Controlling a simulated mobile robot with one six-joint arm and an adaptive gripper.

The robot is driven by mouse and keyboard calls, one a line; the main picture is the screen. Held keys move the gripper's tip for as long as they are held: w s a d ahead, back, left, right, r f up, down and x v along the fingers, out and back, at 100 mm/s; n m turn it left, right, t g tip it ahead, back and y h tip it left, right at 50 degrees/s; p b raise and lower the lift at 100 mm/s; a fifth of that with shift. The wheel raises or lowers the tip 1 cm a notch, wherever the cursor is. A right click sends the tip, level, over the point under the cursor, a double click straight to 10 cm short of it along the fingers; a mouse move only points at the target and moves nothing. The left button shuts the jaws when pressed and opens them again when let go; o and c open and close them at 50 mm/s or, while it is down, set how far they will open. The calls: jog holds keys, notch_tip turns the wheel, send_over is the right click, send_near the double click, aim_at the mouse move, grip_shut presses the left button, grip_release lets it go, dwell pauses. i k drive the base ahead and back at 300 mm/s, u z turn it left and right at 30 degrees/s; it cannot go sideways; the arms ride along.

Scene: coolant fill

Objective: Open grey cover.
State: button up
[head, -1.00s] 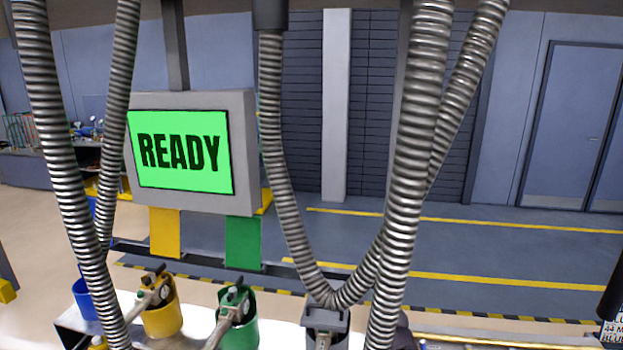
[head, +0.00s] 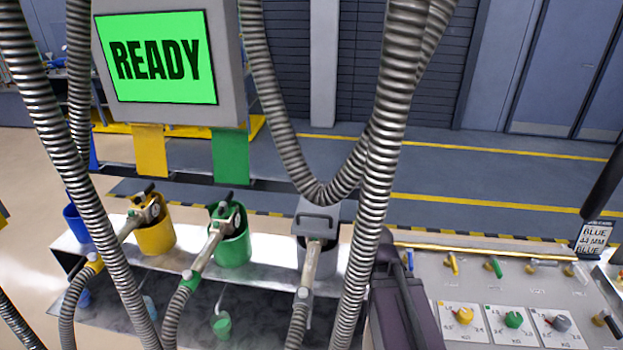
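A grey lid-like piece with a raised handle (head: 317,216) sits over the grey holder (head: 326,258) at the lower middle of the head view. I take it as the grey cover, but I cannot tell for sure whether it is closed. A grey-metal nozzle (head: 308,270) with a corrugated hose is in front of it and partly hides the holder. My gripper is not in view, so its state does not show.
Yellow (head: 155,238) and green (head: 233,247) holders with nozzles stand to the left on a metal shelf. Thick corrugated hoses (head: 383,130) hang in front. A control panel (head: 440,272) with knobs lies right. A screen (head: 160,58) reads READY.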

aim_at(310, 221)
jog(key=z, duration=0.15)
jog(key=k, duration=0.5)
jog(key=z, duration=0.55)
jog(key=k, duration=0.85)
jog(key=u, duration=0.15)
jog(key=i, duration=0.8)
jog(key=u, duration=0.25)
